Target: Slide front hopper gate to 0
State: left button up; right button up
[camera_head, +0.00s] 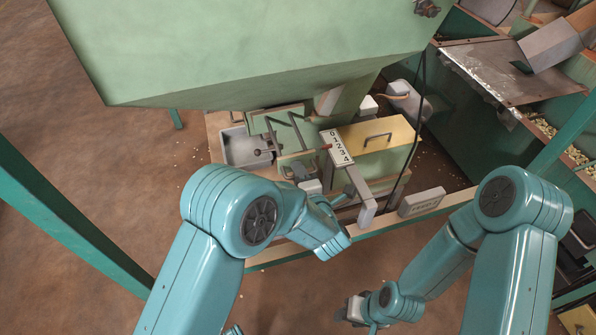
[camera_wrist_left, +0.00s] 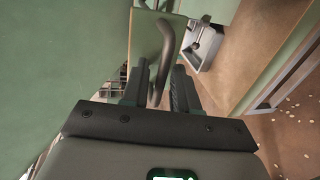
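The front hopper (camera_head: 250,50) is a large green bin at the top of the head view. Under its spout a green gate panel (camera_head: 290,118) carries bent metal bars. A white scale plate (camera_head: 337,148) reads 0 to 4, with a small red mark at its left edge; the exact reading is unclear. In the left wrist view a curved grey handle (camera_wrist_left: 166,45) stands between the two dark fingers of my left gripper (camera_wrist_left: 160,88), which look apart, with a gap beside the handle. My right gripper (camera_head: 355,309) is low in the head view, away from the gate; its fingers are unclear.
A yellow-topped box (camera_head: 375,135) with a handle stands right of the scale. A grey metal tray (camera_head: 243,147) lies left of the gate. A pale rail (camera_head: 425,203) crosses in front. A green post (camera_head: 65,220) slants at the left. Brown floor is open at left.

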aim_at(293, 160)
pick_arm(q)
grip_shut()
jog(key=x, duration=0.1)
jog(key=b+x, duration=0.1)
jog(key=x, duration=0.1)
jog(key=b+x, duration=0.1)
jog(key=shift+w+a+r, duration=0.1)
jog(key=shift+w+r, duration=0.1)
jog(key=shift+w, duration=0.05)
jog(key=shift+w+a+r+b, duration=0.15)
jog(key=shift+w+r+b, duration=0.2)
jog(key=shift+w, duration=0.15)
grip_release()
jog(key=shift+w+f, duration=0.1)
jog(key=shift+s, duration=0.2)
